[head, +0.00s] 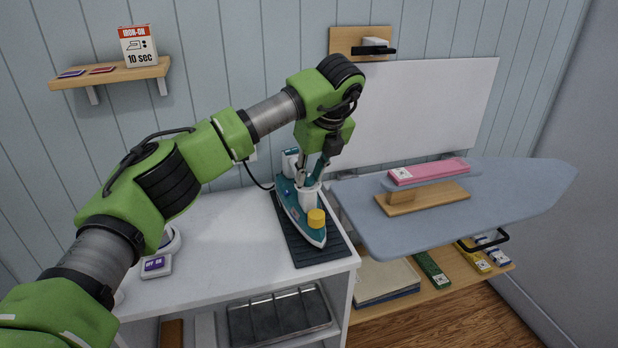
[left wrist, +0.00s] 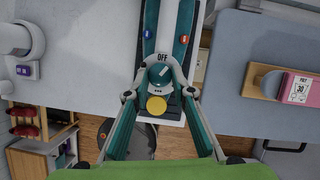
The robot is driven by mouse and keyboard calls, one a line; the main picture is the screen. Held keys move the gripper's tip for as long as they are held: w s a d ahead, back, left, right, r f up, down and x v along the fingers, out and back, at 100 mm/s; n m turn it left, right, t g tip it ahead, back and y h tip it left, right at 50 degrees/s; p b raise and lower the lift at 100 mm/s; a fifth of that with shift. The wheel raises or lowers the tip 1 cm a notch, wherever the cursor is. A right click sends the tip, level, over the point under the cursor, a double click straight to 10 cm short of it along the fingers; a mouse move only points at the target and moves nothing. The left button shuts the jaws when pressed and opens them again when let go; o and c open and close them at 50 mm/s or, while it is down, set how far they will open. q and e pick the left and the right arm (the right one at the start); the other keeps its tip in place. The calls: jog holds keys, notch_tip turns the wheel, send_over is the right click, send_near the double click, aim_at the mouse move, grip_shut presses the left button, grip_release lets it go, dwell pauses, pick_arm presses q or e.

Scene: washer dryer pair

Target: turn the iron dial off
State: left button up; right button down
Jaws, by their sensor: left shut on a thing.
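The teal and white iron (head: 313,236) lies on a dark ribbed mat (head: 297,254) on the white counter. My left gripper (head: 311,180) comes down onto the iron from above. In the left wrist view its two fingers (left wrist: 160,76) are closed around the teal dial (left wrist: 159,74), one on each side. The OFF label (left wrist: 162,57) is just beyond the dial. I cannot tell exactly where the dial's mark points. A yellow knob (left wrist: 156,105) sits just below the dial, and it also shows in the head view (head: 316,217). My right gripper is not in view.
A blue-grey ironing board (head: 510,190) to the right holds a wooden stand (head: 425,197) and a pink box (head: 430,171). A cord (head: 258,180) runs behind the iron. A small shelf (head: 110,76) hangs on the wall. The counter left of the mat is mostly clear.

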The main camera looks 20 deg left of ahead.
pick_arm(q)
jog(key=n, duration=0.2)
jog(key=shift+w+d+r+n+g+y, duration=0.1)
jog(key=shift+n+g+y, duration=0.2)
jog(key=shift+n+g, duration=0.1)
jog(key=shift+w+n+g+p, duration=0.15)
jog(key=shift+n+g+p, duration=0.75)
jog(key=shift+n, duration=0.9)
jog(key=shift+y, duration=0.3)
jog(key=o, duration=1.1)
jog(key=shift+o, duration=0.2)
jog(key=v, duration=0.7)
jog(key=shift+r, duration=0.15)
